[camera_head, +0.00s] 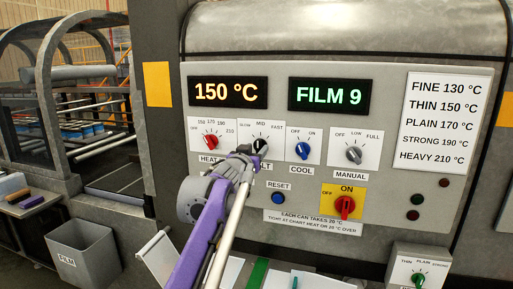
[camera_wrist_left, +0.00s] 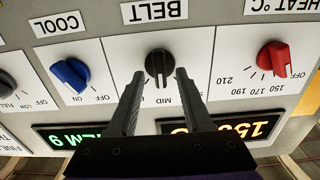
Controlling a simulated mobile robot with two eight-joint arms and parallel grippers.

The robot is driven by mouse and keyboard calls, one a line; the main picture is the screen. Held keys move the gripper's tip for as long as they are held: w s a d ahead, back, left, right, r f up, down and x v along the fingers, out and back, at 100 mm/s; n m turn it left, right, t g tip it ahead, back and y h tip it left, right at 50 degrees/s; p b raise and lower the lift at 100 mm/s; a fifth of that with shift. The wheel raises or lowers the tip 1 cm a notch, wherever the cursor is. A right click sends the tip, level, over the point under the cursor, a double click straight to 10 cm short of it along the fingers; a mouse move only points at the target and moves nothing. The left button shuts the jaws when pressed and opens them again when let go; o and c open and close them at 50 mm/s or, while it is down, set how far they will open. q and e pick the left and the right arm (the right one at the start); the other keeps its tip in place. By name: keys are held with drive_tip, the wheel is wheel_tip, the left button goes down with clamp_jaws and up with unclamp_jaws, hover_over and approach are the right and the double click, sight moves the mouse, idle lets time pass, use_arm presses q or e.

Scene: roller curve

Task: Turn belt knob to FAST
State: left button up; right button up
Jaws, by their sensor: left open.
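The black belt knob (camera_wrist_left: 159,63) sits on a white plate marked BELT, which shows upside down in the left wrist view. Its bar stands in line with the MID mark. The fingers cover the SLOW and FAST marks there. In the head view the belt knob (camera_head: 260,142) shows just above my gripper, under the marks SLOW, MID, FAST. My left gripper (camera_wrist_left: 159,78) is open, one fingertip on each side of the knob, with gaps to it; how deep they reach I cannot tell. In the head view the left gripper (camera_head: 247,153) covers part of the BELT label. My right gripper is not in view.
The red heat knob (camera_head: 210,141) and blue cool knob (camera_head: 298,146) flank the belt knob. Displays read 150 °C (camera_head: 228,92) and FILM 9 (camera_head: 330,95).

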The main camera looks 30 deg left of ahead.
use_arm(q)
drive_tip(key=shift+w+a, duration=0.1)
drive_tip(key=shift+w, duration=0.35)
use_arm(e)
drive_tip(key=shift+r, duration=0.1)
use_arm(q)
clamp_jaws()
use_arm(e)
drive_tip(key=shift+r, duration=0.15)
use_arm(q)
drive_tip(key=m+p, duration=0.2)
drive_tip(key=m, duration=0.2)
drive_tip(key=shift+r, duration=0.1)
drive_tip(key=shift+m+p, duration=0.95)
drive_tip(key=shift+m, duration=1.05)
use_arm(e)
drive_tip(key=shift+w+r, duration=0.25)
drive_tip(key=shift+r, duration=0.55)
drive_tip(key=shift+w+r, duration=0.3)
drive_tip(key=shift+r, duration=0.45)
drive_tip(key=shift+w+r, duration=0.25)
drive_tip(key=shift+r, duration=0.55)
use_arm(q)
unclamp_jaws()
